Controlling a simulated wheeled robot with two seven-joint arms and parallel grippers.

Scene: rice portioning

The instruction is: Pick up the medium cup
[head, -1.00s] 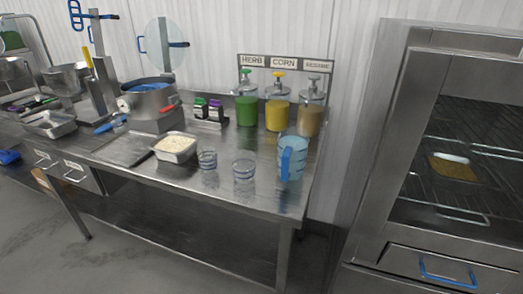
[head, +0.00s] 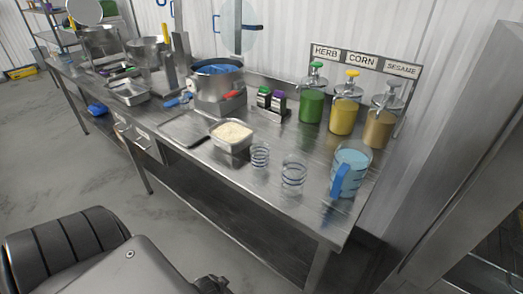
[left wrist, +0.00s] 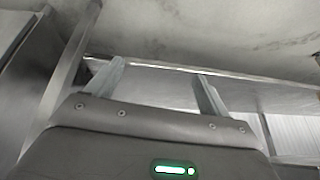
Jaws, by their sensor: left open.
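Three clear vessels stand upright in a row near the table's right end in the head view. A small blue-banded cup (head: 260,156) is on the left. The medium cup (head: 293,175), also clear with blue bands, is in the middle. A larger jug (head: 352,163) with a blue handle is on the right. In the left wrist view my left gripper (left wrist: 157,84) is open, its two fingers well apart with nothing between them. No cup shows in that view. My left gripper's fingers are not visible in the head view. My right gripper is not in view.
The steel table (head: 225,172) also carries a rice tray (head: 232,145) and a pot (head: 218,85) on a base. Green, yellow and brown dispensers (head: 343,115) stand behind the cups. Floor in front of the table (head: 80,170) is clear.

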